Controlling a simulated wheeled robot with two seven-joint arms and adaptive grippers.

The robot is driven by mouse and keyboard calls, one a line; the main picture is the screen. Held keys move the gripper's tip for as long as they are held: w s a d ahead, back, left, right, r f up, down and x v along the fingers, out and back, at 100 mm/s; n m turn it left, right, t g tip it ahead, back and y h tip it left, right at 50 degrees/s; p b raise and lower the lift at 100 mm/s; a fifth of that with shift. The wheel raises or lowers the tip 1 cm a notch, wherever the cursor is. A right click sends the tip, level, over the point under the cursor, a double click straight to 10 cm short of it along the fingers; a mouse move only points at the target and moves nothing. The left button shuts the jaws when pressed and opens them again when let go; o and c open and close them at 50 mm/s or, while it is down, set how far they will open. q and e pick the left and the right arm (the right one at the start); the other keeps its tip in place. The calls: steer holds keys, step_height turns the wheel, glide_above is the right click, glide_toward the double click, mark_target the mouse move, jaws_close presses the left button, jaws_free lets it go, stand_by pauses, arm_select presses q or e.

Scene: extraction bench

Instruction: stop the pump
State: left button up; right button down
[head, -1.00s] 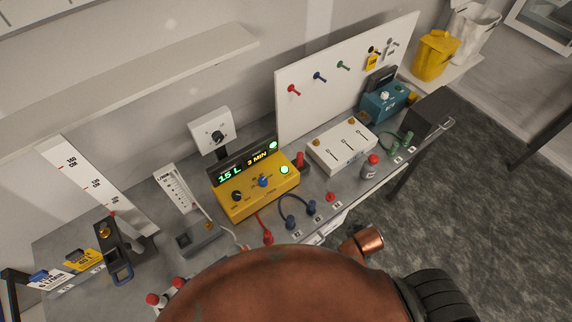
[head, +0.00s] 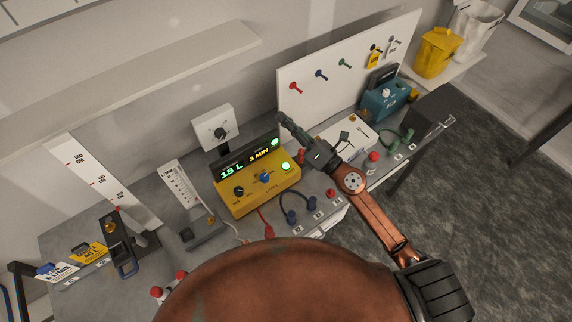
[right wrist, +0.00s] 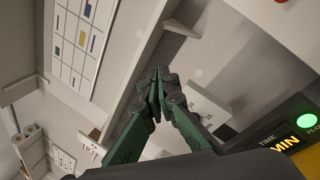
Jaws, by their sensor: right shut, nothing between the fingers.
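The yellow pump box (head: 258,197) stands mid-bench, with knobs, a blue-topped control (head: 265,177) and a round lit green button (head: 285,167) on its face. Its dark display panel (head: 246,160) reads 15 L and 3 MIN, with a green light at its right end. My right gripper (head: 281,117) is shut and empty, held above and behind the right end of the panel, apart from it as far as I can tell. In the right wrist view the closed fingertips (right wrist: 160,76) point up, with the display panel (right wrist: 296,125) at lower right. My left gripper is not in view.
A white pegboard (head: 330,80) with coloured keys stands behind my right arm. A white box (head: 344,138) and a teal case (head: 384,101) are to the right. A flow gauge (head: 183,190) stands left of the pump, and a white dial box (head: 214,127) is behind it.

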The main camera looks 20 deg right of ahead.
steer(key=a+f+n+g+y, duration=0.2)
steer(key=a+n+g, duration=0.2)
steer(key=a+n, duration=0.25)
steer(key=n+g+h, duration=0.6)
steer(key=n+h, duration=0.2)
steer(key=n, duration=0.3)
glide_above(287, 166)
step_height(287, 166, down, 16)
steer(key=shift+f+p, duration=0.15)
steer(key=shift+p, duration=0.2)
steer(key=shift+s, duration=0.1)
step_height(287, 166, down, 8)
steer(key=b, duration=0.4)
steer(key=shift+f+b, duration=0.35)
steer(key=shift+b, duration=0.2)
steer(key=shift+f, duration=0.15)
